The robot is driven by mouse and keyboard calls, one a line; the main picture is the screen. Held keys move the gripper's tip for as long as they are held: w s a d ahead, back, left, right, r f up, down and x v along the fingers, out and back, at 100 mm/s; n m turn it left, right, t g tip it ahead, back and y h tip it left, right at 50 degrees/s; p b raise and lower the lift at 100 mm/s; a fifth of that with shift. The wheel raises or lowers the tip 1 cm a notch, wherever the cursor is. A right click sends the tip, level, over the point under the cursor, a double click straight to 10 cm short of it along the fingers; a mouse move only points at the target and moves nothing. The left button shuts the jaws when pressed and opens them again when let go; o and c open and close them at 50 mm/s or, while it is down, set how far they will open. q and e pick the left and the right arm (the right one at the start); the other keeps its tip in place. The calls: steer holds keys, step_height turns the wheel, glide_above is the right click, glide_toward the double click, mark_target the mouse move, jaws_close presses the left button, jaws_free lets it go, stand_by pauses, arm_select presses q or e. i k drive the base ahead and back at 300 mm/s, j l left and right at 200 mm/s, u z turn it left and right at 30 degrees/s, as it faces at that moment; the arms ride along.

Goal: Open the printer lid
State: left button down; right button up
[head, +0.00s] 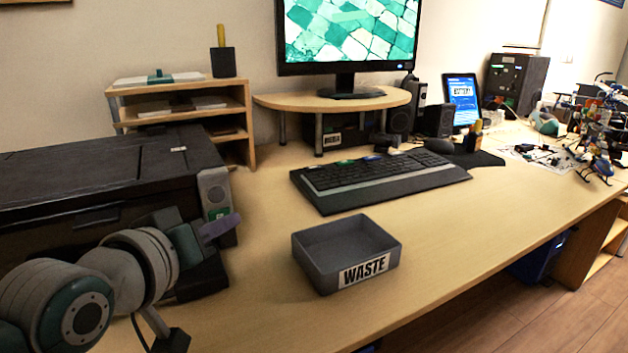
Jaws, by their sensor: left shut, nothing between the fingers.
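The black printer (95,175) stands at the left of the desk, and its flat top lid (70,165) lies down, closed. A light grey control panel (214,190) is at its front right corner. My left arm comes in from the lower left, across the printer's front. My left gripper (222,227) is shut and empty, its fingers pointing right, just in front of the panel's lower part. I cannot tell whether it touches the printer. The arm hides much of the printer's front. My right gripper is not in view.
A grey tray marked WASTE (347,252) stands right of the gripper. A keyboard (380,176) lies behind it. A wooden shelf (250,125) stands behind the printer. The desk between gripper and tray is clear.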

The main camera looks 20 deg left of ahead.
mark_target(20, 183)
steer(key=u, duration=1.85)
